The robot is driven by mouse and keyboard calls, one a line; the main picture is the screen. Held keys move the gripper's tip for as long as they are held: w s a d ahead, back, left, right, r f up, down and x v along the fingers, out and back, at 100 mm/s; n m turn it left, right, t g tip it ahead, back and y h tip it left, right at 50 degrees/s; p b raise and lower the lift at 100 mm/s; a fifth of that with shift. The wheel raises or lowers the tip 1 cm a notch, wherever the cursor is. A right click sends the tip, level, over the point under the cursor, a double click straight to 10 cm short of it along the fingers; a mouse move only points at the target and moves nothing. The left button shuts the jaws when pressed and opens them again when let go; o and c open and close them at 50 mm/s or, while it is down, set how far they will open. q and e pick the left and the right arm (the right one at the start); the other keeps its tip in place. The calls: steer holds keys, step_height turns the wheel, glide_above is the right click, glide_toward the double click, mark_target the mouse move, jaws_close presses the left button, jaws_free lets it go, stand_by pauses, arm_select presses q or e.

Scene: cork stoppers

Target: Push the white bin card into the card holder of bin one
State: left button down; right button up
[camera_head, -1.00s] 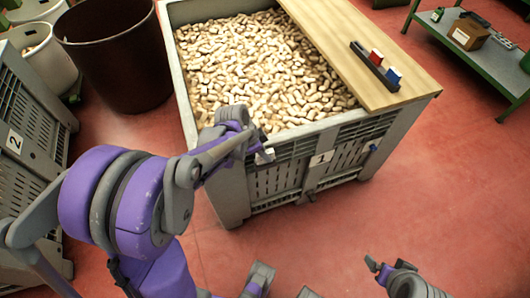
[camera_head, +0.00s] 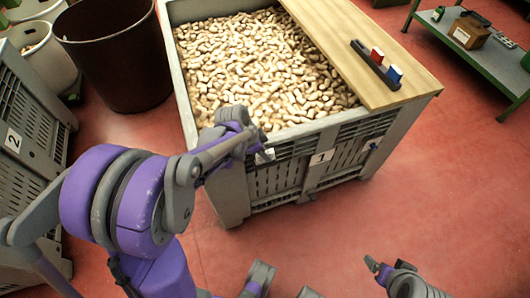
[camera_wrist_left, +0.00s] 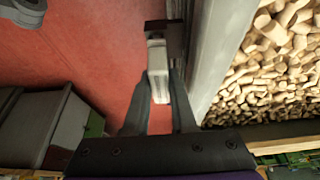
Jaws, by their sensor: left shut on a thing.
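Bin one (camera_head: 232,190) is a grey slatted crate full of corks, with a "1" plate (camera_head: 322,158) on its front. My left gripper (camera_head: 262,155) is at the left part of that front, just below the rim. It is shut on the white bin card (camera_head: 268,155). In the left wrist view the card (camera_wrist_left: 158,80) stands between my fingertips (camera_wrist_left: 158,92). Its far end meets a dark holder (camera_wrist_left: 172,32) on the bin's wall; how deep it sits I cannot tell. My right gripper (camera_head: 376,270) is low at the bottom right, away from the bin, its opening unclear.
A wooden board (camera_head: 350,50) with a black rack (camera_head: 374,66) of red and blue pieces covers the bin's right part. A brown tub (camera_head: 112,60) stands behind left, a "2" crate (camera_head: 30,130) at left. A green bench (camera_head: 485,60) is at right. Red floor is free in front.

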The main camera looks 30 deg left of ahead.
arm_select(q)
steer(key=shift+f+b, duration=0.4)
steer(key=shift+f, duration=0.15)
steer(key=c, duration=0.7)
jaws_free()
steer(key=shift+o, duration=0.2)
steer(key=p+v, duration=0.2)
steer(key=v, duration=0.9)
steer(key=shift+d+f, duration=0.1)
steer(key=s+d+r+n+t+y+p, duration=0.1)
steer(key=s+d+r+n+p, duration=0.2)
steer(key=s, duration=0.3)
steer(key=s+d+r+n+t+y+p, duration=0.1)
steer(key=s+d+r+n+y+p, duration=0.1)
steer(key=s+d+r+n+p, duration=0.2)
steer(key=s+d+n+p, duration=0.1)
steer(key=s+d, duration=0.1)
steer(key=shift+d+r, duration=0.25)
steer(key=shift+r, duration=0.05)
